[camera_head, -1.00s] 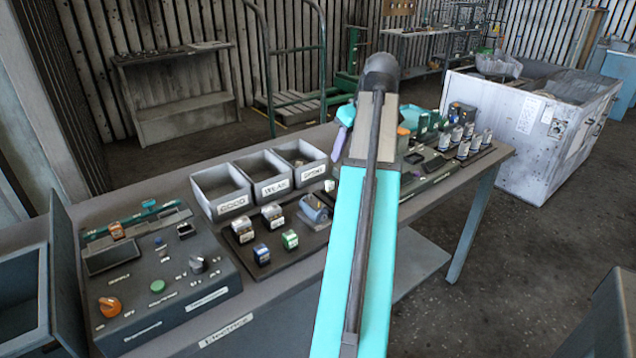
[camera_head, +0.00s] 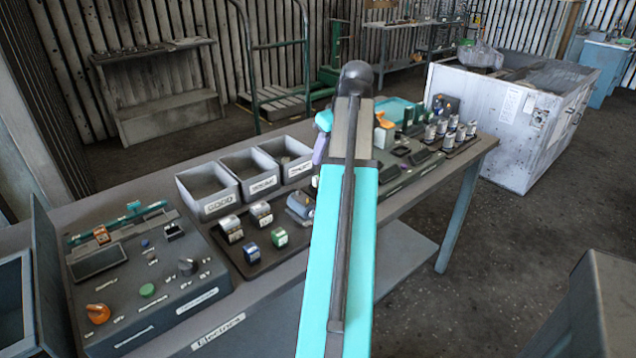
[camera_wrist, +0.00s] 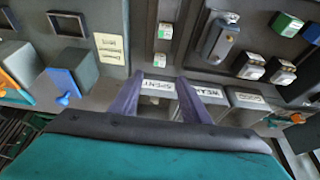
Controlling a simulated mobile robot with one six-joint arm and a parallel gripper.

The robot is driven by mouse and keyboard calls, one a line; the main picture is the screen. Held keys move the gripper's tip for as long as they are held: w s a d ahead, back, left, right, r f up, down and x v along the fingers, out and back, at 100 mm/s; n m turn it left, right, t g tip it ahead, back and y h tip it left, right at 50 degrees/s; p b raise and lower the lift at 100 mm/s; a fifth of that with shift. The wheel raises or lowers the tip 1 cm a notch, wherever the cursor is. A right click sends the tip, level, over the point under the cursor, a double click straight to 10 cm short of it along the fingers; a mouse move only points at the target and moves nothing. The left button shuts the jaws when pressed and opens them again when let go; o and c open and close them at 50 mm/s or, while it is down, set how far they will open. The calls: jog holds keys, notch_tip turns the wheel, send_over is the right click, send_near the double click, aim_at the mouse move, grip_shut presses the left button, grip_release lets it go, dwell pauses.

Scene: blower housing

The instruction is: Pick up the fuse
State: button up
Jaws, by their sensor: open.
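Small blocks stand on a dark tray (camera_head: 268,262) on the bench: two silver-white blocks (camera_head: 231,229), a blue block (camera_head: 251,252) and a green block (camera_head: 279,238). A larger grey-blue device (camera_head: 300,206) stands behind them; it also shows in the wrist view (camera_wrist: 222,42). Small white-and-green pieces (camera_wrist: 165,31) sit on a narrow dark strip in the wrist view. I cannot tell which of these is the fuse. My gripper (camera_wrist: 158,84) is open and empty, its purple fingers apart in front of the bin labelled SPENT. In the head view my arm hides most of it.
Three open grey bins (camera_head: 250,178) with labels stand behind the tray. A control panel (camera_head: 140,275) with knobs is at the left of the bench. More trays with several parts (camera_head: 450,135) lie at the right. A white cabinet (camera_head: 500,115) stands beyond.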

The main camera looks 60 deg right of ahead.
send_over(318, 177)
jog(key=s, duration=0.2)
jog(key=shift+a+f, duration=0.2)
jog(key=shift+f, duration=0.95)
jog(key=shift+a+f, duration=0.15)
jog(key=shift+f, duration=1)
jog(key=shift+p+x, duration=0.5)
jog(key=shift+x, duration=2.1)
jog(key=shift+s, duration=0.15)
jog(key=c, duration=0.9)
